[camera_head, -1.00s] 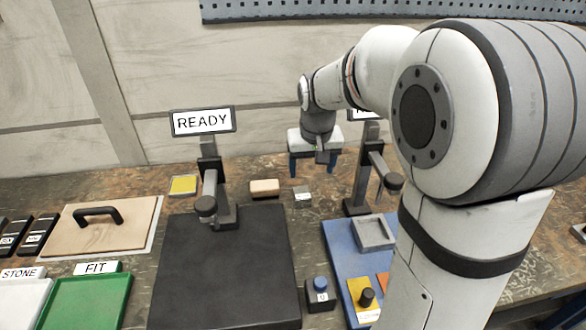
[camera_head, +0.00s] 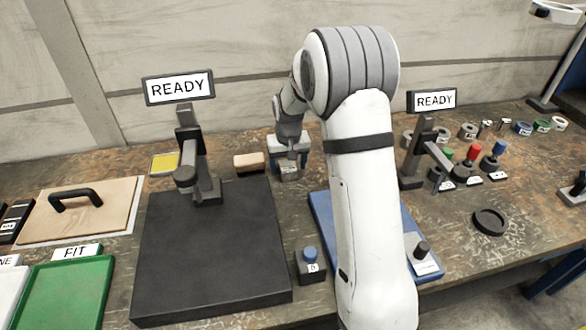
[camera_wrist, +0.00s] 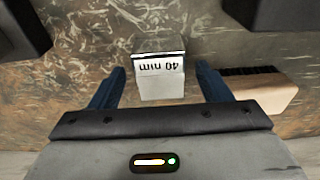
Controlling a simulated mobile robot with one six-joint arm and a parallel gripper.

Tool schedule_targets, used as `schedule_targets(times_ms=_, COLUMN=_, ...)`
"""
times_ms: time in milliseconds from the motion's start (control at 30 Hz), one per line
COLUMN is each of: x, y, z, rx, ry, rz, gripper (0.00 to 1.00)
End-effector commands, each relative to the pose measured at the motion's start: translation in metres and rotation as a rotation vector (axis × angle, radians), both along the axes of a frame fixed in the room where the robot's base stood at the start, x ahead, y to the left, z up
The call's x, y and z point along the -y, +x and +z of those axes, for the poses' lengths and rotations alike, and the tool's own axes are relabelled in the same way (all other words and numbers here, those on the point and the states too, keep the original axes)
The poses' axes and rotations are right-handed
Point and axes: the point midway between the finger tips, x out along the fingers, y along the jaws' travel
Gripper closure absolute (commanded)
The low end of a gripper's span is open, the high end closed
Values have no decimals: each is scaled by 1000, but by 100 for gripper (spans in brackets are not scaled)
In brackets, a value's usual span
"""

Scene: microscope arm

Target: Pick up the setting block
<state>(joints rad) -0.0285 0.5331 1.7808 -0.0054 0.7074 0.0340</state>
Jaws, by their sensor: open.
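The setting block is a small pale grey block (camera_wrist: 160,82) with a "40 mm" label, upside down in the wrist view. In the head view the block (camera_head: 289,173) stands on the workbench behind the black plate. My gripper (camera_wrist: 158,85) is open, with one blue finger on each side of the block and gaps between. In the head view my gripper (camera_head: 289,165) is at the block, and my wrist partly hides it.
A wooden brush (camera_wrist: 262,92) lies close to the right finger in the wrist view; it also shows in the head view (camera_head: 249,162). A microscope stand (camera_head: 187,165) and black plate (camera_head: 210,250) are left. A blue tray (camera_head: 322,215) is partly hidden by my arm.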

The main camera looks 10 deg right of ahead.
Motion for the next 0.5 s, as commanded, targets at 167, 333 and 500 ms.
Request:
schedule_targets(times_ms=167, x=0, y=2, z=-13, rx=1, ry=0, rz=1, gripper=29)
schedule_targets(times_ms=333, x=0, y=2, z=-13, rx=1, ry=0, rz=1, gripper=29)
schedule_targets(times_ms=500, x=-1, y=2, z=-13, rx=1, ry=0, rz=1, gripper=41)
